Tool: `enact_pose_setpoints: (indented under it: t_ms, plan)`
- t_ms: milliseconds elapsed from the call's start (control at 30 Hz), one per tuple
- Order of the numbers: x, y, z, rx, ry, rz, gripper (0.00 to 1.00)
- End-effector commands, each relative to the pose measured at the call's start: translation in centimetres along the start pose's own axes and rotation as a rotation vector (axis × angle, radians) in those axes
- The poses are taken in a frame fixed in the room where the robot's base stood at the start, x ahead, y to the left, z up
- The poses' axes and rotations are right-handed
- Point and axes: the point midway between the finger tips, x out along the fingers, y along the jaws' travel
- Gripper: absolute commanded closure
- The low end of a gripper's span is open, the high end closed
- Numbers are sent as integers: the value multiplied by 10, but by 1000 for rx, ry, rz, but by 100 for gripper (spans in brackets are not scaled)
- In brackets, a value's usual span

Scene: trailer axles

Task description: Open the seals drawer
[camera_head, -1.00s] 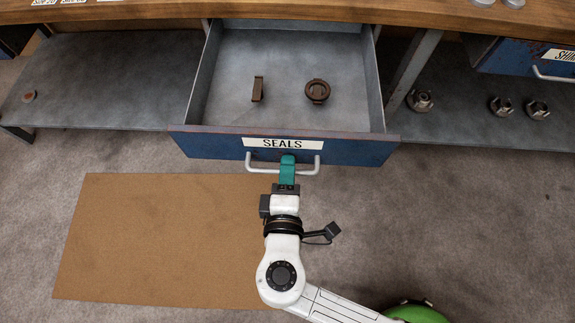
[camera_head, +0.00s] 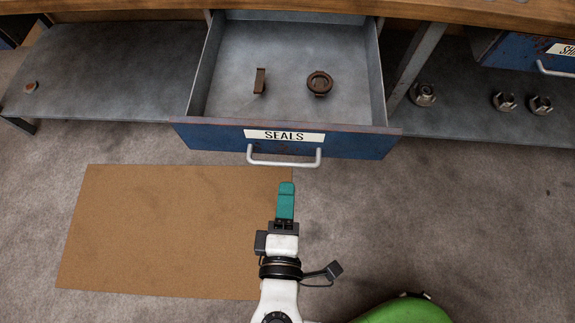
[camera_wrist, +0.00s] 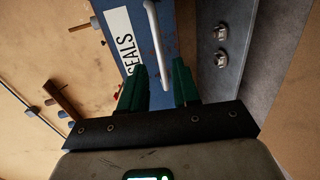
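The blue drawer labelled SEALS (camera_head: 196,136) is pulled well out from under the bench. Two brown parts lie in it: a narrow upright-looking piece (camera_head: 260,81) and a round ring-shaped piece (camera_head: 319,82). Its white bar handle (camera_head: 284,164) is free, with my gripper (camera_head: 286,186) just in front of it and apart from it. In the wrist view, the teal fingers of my gripper (camera_wrist: 165,80) stand apart with a gap between them, and the handle (camera_wrist: 157,45) shows beyond the fingertips. Nothing is held.
A brown mat (camera_head: 160,230) lies on the floor at left. A grey lower shelf (camera_head: 110,75) holds a small brown part (camera_head: 31,87). At right, several metal nuts (camera_head: 423,94) sit on a shelf under another blue drawer (camera_head: 510,55).

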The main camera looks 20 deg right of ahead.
Motion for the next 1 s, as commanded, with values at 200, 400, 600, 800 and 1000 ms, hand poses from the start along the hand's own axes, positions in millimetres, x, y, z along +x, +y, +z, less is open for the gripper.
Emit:
enact_pose_setpoints:
  t_ms: [200,400,600,800,1000]
  plan:
    - [-22,0,0,0,0,-1,69]
    - [-24,0,0,0,-1,0,69]
    - [-24,0,0,0,0,0,69]
    - [-24,0,0,0,-1,0,69]
    - [-3,2,20,41,-81,-77,69]
